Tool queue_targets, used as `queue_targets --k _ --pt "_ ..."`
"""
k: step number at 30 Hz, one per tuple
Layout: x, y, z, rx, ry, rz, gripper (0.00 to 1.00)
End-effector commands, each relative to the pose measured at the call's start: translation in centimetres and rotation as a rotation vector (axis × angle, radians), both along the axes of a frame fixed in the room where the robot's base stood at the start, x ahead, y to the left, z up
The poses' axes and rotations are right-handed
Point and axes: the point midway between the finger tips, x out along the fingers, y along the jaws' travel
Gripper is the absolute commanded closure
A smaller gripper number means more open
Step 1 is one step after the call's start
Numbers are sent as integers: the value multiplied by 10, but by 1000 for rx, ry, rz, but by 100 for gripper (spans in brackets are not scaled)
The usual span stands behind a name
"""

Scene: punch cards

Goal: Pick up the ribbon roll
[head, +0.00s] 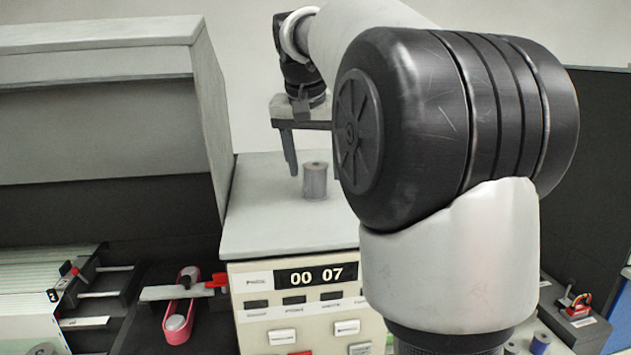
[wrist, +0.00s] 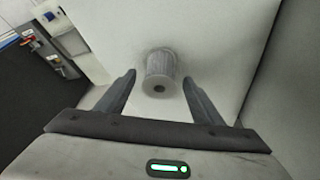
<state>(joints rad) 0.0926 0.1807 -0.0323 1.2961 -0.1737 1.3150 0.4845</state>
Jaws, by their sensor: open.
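The ribbon roll (head: 315,181) is a small grey cylinder standing upright on the light grey top of a cabinet (head: 270,230). In the wrist view the roll (wrist: 161,72) shows with a dark hole in its end, ahead of and between the fingertips. My gripper (head: 305,170) is open and empty above the cabinet top, one finger showing just left of the roll; the other is hidden behind my arm. In the wrist view both fingers of my gripper (wrist: 160,82) are spread, with gaps on either side of the roll.
The cabinet front carries a display (head: 316,274) reading 00 07 and several buttons. A large grey machine housing (head: 100,110) stands at the left. A pink-red part (head: 180,318) lies in the dark area below it. The cabinet top around the roll is clear.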

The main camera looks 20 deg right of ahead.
Motion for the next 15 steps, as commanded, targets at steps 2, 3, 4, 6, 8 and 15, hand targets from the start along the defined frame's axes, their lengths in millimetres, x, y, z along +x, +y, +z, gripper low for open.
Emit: queue_targets --k 2,3,4,6,8,15 --pt "3 -3 -12 0 4 -1 39" --pt "5 -4 -16 0 2 0 39" --pt "6 -4 -18 0 1 0 39" --pt "7 -5 -21 0 1 0 39" --pt "7 -5 -21 0 0 0 39" --pt "7 -5 -21 0 0 1 53"
